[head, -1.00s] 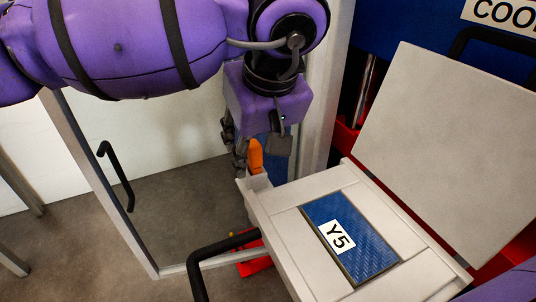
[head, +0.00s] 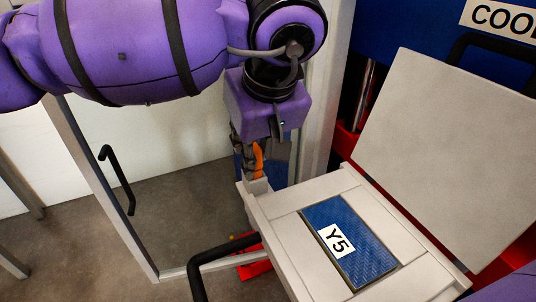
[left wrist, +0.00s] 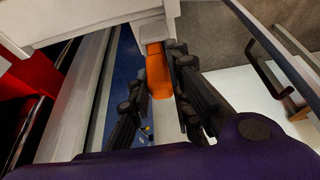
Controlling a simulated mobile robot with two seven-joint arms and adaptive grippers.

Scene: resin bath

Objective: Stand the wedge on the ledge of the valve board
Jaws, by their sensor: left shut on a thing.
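The wedge (head: 258,159) is orange and sits between the fingers of my left gripper (head: 250,166) in the head view. In the left wrist view, the wedge (left wrist: 158,75) lies between the two dark fingers of the gripper (left wrist: 165,52), against a pale block (left wrist: 153,31). My left gripper is shut on it and partly hides it. A small grey block (head: 258,186) is just below the wedge, at the corner of the grey cabinet. I cannot tell whether they touch. No valve board can be clearly identified. My right gripper is out of view.
The grey cabinet top (head: 285,222) carries a blue plate labelled Y5 (head: 360,240). A raised grey panel (head: 450,150) stands behind it. A black handle (head: 215,255) juts from the front. A glass door (head: 100,190) stands left; a red object (head: 255,268) lies below.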

